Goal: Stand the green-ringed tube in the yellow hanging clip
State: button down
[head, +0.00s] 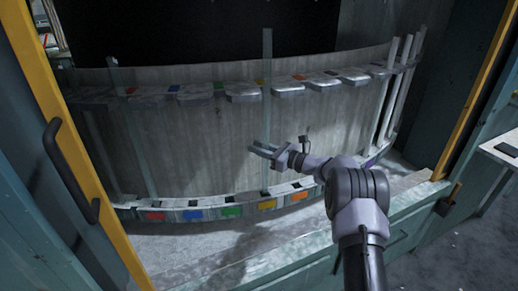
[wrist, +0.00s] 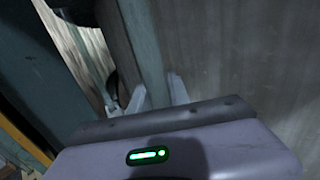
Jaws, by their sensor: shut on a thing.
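My gripper (head: 264,150) is shut on an upright glass tube (head: 267,60), gripping it around mid-height. In the wrist view the tube (wrist: 149,50) runs up between the two fingertips (wrist: 157,94). No green ring can be made out on it. The tube passes the upper rail at the clip with a yellow mark (head: 260,83). Its lower end is at the bottom rail, above the yellow label (head: 267,205). I cannot tell whether it is seated in or just in front of the clip.
The curved upper rail (head: 243,92) carries several clips with coloured marks. The lower rail has red (head: 155,216), blue (head: 193,214) and green (head: 231,211) labels to the left. Other tubes stand at the left (head: 136,125) and right (head: 389,90). A yellow-edged frame flanks each side.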

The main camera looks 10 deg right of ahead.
jog(key=shift+f+b, duration=1.4)
jog(key=shift+f, duration=0.85)
jog(key=c, duration=1.1)
grip_release()
jog(key=shift+c, duration=0.2)
